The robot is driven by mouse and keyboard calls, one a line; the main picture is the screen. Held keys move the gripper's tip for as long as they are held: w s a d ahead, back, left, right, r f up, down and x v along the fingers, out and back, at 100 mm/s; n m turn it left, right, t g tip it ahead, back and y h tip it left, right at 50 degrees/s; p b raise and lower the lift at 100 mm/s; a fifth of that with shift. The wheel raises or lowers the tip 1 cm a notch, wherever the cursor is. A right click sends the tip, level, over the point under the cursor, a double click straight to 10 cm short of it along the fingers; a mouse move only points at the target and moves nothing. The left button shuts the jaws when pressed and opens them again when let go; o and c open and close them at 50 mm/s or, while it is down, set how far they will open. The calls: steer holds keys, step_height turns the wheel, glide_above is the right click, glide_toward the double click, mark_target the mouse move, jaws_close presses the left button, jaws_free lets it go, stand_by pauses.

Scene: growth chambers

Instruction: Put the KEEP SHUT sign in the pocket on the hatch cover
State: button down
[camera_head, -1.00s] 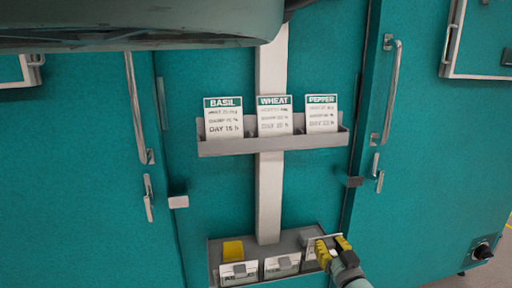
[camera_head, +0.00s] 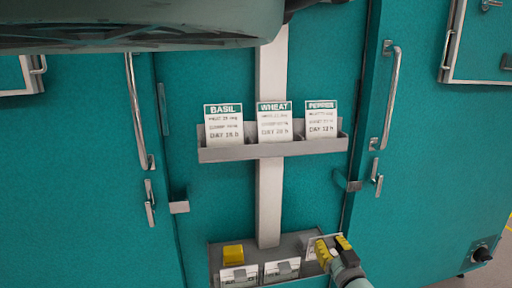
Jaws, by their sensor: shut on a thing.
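My gripper (camera_head: 333,247), with yellow fingertips, is at the right end of the low grey tray (camera_head: 215,262). It is shut on a white sign (camera_head: 311,246), which shows only in part behind the fingers. Its wording cannot be read. Two other white signs with grey tabs, a left one (camera_head: 239,276) and a middle one (camera_head: 281,270), stand in the tray's front. A white-framed hatch cover (camera_head: 485,40) is at the upper right, cut by the picture's edge; part of another (camera_head: 20,75) shows at the upper left. I cannot make out a pocket on either.
A grey shelf (camera_head: 275,151) above the tray holds BASIL (camera_head: 224,125), WHEAT (camera_head: 275,122) and PEPPER (camera_head: 321,120) cards. A yellow block (camera_head: 233,254) lies in the tray. Door handles stick out at left (camera_head: 137,115) and right (camera_head: 391,95).

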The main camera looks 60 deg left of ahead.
steer(key=shift+d, duration=0.1)
stand_by(0.3)
steer(key=p+v, duration=0.2)
steer(key=v, duration=0.7)
steer(key=shift+s+d+p, duration=0.2)
steer(key=shift+d+p, duration=0.1)
steer(key=shift+d, duration=0.1)
stand_by(0.4)
